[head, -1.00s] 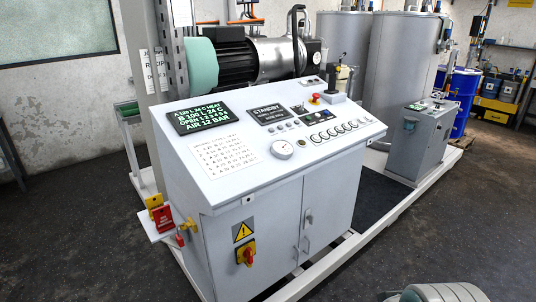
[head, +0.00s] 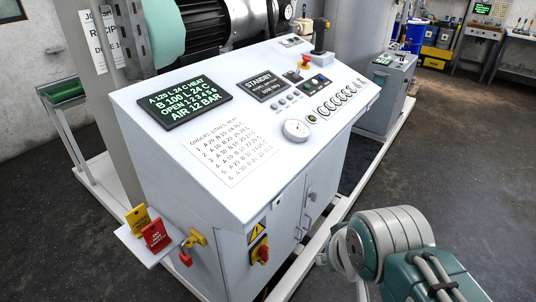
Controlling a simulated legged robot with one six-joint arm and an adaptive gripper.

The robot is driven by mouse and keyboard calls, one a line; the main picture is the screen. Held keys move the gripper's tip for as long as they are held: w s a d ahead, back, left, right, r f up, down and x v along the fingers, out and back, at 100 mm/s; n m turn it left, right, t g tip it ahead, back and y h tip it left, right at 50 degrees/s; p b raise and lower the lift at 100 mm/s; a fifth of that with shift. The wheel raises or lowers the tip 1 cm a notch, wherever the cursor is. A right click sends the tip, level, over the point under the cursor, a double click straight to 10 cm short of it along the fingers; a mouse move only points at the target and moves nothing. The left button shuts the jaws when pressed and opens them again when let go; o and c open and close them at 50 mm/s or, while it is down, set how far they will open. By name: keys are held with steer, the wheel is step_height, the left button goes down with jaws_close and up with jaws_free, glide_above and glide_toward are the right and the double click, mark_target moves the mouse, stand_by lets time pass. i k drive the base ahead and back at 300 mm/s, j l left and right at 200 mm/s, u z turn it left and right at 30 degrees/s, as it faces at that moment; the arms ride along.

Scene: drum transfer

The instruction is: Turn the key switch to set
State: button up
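The grey control console (head: 195,85) stands in front of me with its sloped panel facing up. A small round fitting with a brass-coloured centre (head: 312,119) sits beside the gauge on the panel; it may be the key switch, but it is too small to be sure. A small dark lever on a plate (head: 292,76) sits above the buttons. The display reading STANDBY (head: 268,86) is lit. Only links of my arm show at the lower right, in front of the console and apart from the panel. My gripper itself is not in view.
A pressure gauge (head: 296,130), a red emergency button (head: 304,63) and a black joystick (head: 320,36) stand up from the panel. A red-and-yellow isolator (head: 259,252) and a shelf with tags (head: 145,240) project from the console. Dark floor is open at the right.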

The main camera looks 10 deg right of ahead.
mark_target(296, 76)
steer(key=l+u, duration=0.1)
steer(key=l, duration=1.1)
steer(key=i+l, duration=0.15)
steer(key=l, duration=0.2)
steer(key=i+l+u, duration=0.15)
steer(key=l, duration=0.2)
steer(key=i+l, duration=0.1)
steer(key=l, duration=0.3)
steer(key=i+l+u, duration=0.1)
steer(key=l, duration=0.25)
steer(key=i+l, duration=0.15)
steer(key=l, duration=0.25)
steer(key=u, duration=0.05)
